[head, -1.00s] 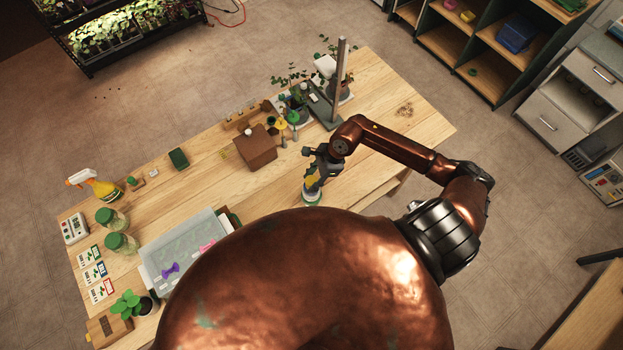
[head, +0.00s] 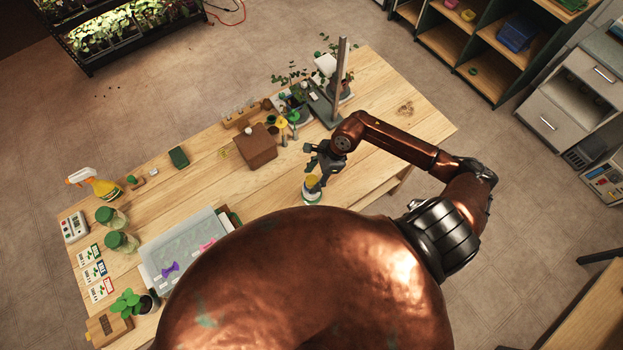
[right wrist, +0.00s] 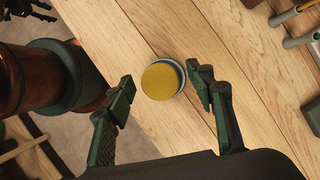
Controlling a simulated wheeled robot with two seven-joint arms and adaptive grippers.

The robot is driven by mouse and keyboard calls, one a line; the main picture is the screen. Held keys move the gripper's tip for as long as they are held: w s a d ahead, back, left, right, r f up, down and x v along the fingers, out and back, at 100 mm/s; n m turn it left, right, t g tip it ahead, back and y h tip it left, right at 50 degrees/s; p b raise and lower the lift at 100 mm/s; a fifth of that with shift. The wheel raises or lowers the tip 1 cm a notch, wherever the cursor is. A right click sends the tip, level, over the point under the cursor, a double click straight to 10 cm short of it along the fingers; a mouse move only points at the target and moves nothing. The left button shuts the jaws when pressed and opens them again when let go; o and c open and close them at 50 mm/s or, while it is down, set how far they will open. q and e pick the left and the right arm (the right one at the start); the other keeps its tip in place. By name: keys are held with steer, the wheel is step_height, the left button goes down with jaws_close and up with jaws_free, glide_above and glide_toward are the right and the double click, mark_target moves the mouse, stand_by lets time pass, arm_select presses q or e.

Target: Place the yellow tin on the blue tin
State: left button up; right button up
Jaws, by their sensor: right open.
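The yellow tin (right wrist: 160,81) shows as a round yellow top in the right wrist view. A blue rim (right wrist: 181,75) shows just under its edge, so it appears to rest on the blue tin, slightly offset. In the head view the yellow tin (head: 312,180) tops a small stack with a white and green lower part (head: 312,198), partly behind my gripper. My right gripper (head: 322,168) is open above the stack. In the right wrist view its fingers (right wrist: 168,92) stand apart on either side of the yellow tin, with gaps. My left gripper is not seen.
A brown box (head: 256,148) and a stand with a metal post (head: 340,80) are behind the stack on the table. A grey tray (head: 150,268) is to the left. The table's right end is mostly clear.

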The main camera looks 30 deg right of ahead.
steer(key=b+v, duration=0.1)
steer(key=v, duration=1)
steer(key=shift+b, duration=0.4)
steer(key=shift+f, duration=0.1)
